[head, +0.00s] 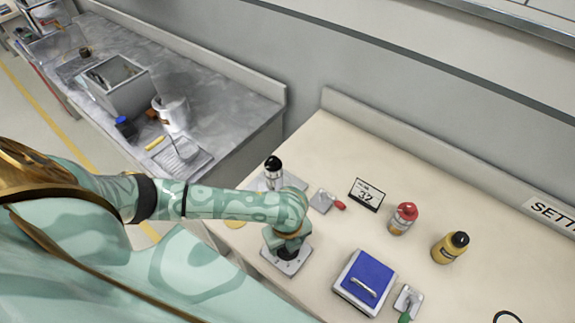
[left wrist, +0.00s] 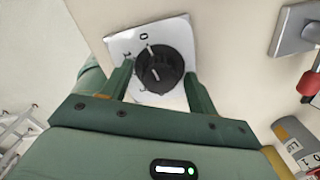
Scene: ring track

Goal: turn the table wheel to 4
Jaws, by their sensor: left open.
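The table wheel is a black round knob (left wrist: 161,71) on a white square plate (left wrist: 121,44), seen in the left wrist view. The plate carries a 0 at the top and a 1 at its left; lower marks are partly hidden. My left gripper (left wrist: 160,88) is open, with one green finger on each side of the knob; contact is not clear. In the head view my left gripper (head: 287,250) is over the plate (head: 287,263) and mostly hides the knob. My right gripper is not in view.
On the cream table stand a "37" sign (head: 367,194), a red-capped bottle (head: 403,219), a yellow bottle (head: 450,248) and a blue-lidded box (head: 367,277). A red-handled switch (head: 325,201) and a black-topped cylinder (head: 274,174) are near my left arm. A grey counter (head: 225,112) stands behind.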

